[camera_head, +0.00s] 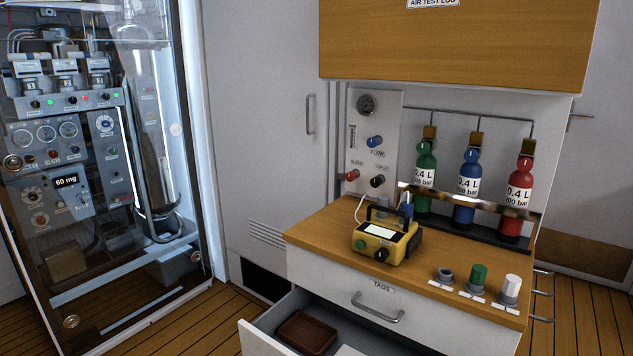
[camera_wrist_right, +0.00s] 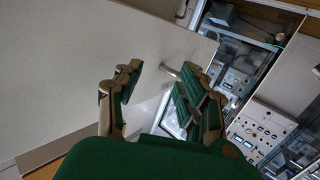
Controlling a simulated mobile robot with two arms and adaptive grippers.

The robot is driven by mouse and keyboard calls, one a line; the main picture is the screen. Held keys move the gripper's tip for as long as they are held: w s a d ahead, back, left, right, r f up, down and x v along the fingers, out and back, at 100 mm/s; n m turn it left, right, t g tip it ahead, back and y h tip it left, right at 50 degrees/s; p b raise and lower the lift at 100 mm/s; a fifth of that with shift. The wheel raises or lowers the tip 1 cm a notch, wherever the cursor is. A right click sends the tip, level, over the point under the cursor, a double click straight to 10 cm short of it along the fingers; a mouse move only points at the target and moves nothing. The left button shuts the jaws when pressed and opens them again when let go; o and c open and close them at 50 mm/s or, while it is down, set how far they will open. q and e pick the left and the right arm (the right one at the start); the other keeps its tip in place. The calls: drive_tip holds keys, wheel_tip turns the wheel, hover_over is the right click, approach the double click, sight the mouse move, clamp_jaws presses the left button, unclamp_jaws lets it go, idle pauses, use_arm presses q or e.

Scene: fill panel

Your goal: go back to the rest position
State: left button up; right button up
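My right gripper (camera_wrist_right: 160,82) shows in the right wrist view, with its green and tan fingers spread apart. Nothing is held between them; a pale panel fills the space behind. A short metal bar appears beside the right finger, and I cannot tell how far away it is. Neither gripper nor arm shows in the head view, and my left gripper is in no view.
The wooden-topped counter (camera_head: 330,226) holds a yellow device (camera_head: 387,240), three cylinders (camera_head: 467,187) and several tag posts. A glass-fronted instrument cabinet (camera_head: 205,130) stands left.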

drive_tip(key=s+d+f+g+h+p, duration=0.1)
drive_tip(key=s+d+f+g+p, duration=0.1)
drive_tip(key=s+f+g+p, duration=0.35)
drive_tip(key=s+d+f+g+h+p, duration=0.1)
drive_tip(key=s+d+f+g+p, duration=0.15)
drive_tip(key=s+f, duration=0.55)
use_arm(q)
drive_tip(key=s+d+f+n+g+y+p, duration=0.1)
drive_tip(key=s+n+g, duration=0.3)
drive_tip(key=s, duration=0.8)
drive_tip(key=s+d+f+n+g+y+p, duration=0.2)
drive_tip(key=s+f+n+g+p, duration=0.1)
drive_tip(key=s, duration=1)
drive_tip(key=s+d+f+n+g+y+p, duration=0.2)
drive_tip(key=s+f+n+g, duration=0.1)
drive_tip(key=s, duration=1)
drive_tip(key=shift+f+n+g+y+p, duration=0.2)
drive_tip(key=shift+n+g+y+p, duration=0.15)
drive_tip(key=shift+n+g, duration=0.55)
use_arm(e)
drive_tip(key=s+d+f+g+h, duration=0.1)
drive_tip(key=s+d+f+g, duration=0.1)
drive_tip(key=s, duration=0.9)
drive_tip(key=s+d+f+g+h, duration=0.1)
drive_tip(key=s+d+g, duration=0.3)
drive_tip(key=s, duration=0.8)
drive_tip(key=shift+s+d+f+m+g, duration=0.2)
drive_tip(key=shift+d+f+m+g, duration=0.15)
drive_tip(key=shift+f+g, duration=0.35)
